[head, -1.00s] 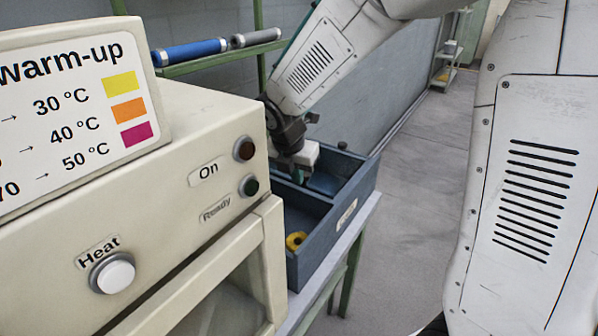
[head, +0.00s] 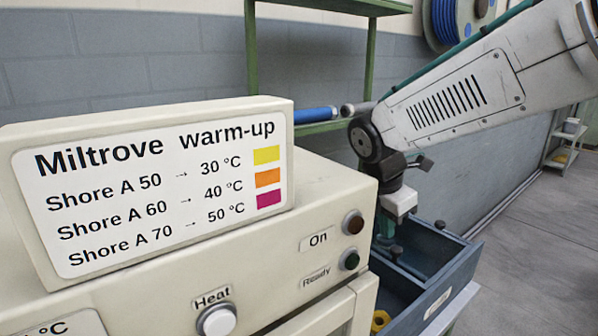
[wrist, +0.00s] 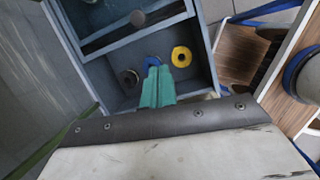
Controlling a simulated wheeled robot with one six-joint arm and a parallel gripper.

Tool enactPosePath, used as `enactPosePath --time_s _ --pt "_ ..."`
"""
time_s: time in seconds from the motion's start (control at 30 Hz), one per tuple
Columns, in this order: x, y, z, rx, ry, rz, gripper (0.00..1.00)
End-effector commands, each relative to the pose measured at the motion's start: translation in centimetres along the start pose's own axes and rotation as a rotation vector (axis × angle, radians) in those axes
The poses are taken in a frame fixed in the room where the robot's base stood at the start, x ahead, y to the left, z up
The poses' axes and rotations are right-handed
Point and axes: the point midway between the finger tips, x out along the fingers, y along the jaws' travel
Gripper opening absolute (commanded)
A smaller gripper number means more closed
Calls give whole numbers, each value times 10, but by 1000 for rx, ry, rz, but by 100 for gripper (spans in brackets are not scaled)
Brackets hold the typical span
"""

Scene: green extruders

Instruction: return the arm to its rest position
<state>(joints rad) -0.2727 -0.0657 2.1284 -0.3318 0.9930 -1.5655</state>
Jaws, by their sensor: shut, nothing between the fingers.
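My gripper (head: 388,250) is at the blue-grey divided tray (head: 440,310), beside the beige warm-up machine, with its teal fingertips partly hidden by the machine and tray. In the wrist view the teal fingers (wrist: 156,90) are together with nothing between them. They point into a tray compartment holding a yellow ring (wrist: 181,56), a blue ring (wrist: 152,62) and a dark ring (wrist: 129,78). The blue ring is right by the fingertips; I cannot tell whether they touch. My arm reaches in from the upper right of the head view.
The machine (head: 330,190) carries a sign (head: 160,180) and a white Heat button (head: 217,320). A green shelf (head: 340,128) with a blue roll (head: 316,115) stands behind. In the wrist view, a wooden-sided box (wrist: 240,55) is at right. Floor (head: 545,240) is open at right.

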Motion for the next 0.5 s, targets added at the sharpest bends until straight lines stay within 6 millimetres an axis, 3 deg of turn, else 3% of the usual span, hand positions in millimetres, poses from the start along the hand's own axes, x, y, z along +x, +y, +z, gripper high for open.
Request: enactPosePath --time_s 0.17,0.5 --pt "1 -52 -14 539 46 -94 0" --pt "-24 -190 -34 1677 100 -260 0"
